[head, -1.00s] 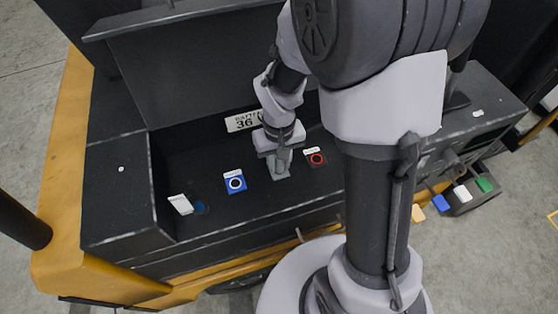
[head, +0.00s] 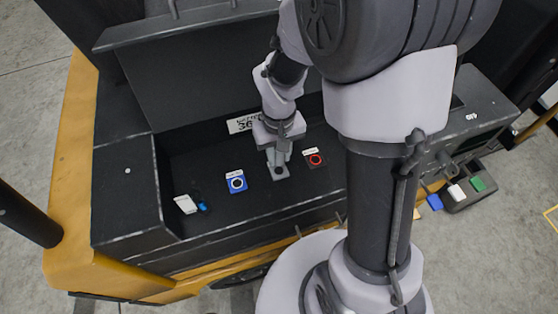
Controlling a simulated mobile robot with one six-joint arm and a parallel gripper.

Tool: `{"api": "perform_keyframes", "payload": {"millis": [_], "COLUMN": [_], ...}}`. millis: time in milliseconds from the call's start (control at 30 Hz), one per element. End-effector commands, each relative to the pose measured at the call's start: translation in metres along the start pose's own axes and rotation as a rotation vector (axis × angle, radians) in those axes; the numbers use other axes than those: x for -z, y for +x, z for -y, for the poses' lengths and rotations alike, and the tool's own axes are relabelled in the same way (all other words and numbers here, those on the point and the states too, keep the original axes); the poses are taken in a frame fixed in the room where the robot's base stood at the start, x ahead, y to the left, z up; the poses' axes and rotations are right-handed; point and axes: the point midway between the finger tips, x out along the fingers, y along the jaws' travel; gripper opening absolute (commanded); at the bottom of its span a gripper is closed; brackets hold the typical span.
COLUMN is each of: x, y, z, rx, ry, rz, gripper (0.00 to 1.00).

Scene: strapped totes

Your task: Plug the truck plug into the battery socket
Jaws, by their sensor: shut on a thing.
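My gripper (head: 278,157) points down into the dark battery bay, just behind and over a grey square socket (head: 279,174) with a dark round opening. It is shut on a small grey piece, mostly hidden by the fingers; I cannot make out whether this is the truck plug. A gap between this piece and the socket is too small to judge. A blue-framed socket (head: 237,183) with a white label is to the left. A red-ringed socket (head: 315,160) with a white label is to the right.
A white tag (head: 186,204) and a small blue piece (head: 203,206) lie at the bay's left end. A raised dark lid (head: 190,85) stands behind the bay. My arm hides the bay's right part.

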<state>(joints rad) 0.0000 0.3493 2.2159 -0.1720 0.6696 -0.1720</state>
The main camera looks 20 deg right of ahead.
Motion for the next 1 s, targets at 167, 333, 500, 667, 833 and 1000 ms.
{"api": "perform_keyframes", "payload": {"millis": [167, 333, 500, 667, 833, 1000], "x": [0.000, 0.000, 0.000, 0.000, 0.001, 0.000], "y": [-0.009, -0.014, -0.014, -0.016, -0.036, -0.061], "z": [0.000, 0.000, 0.000, 0.000, 0.000, 0.000], "rx": [0.000, 0.000, 0.000, 0.000, 0.000, 0.000], "ry": [0.000, 0.000, 0.000, 0.000, 0.000, 0.000], "rz": [-0.001, -0.001, -0.001, -0.001, -0.002, -0.002], "gripper": [0.00, 0.00, 0.00, 0.00, 0.00, 0.00]}}
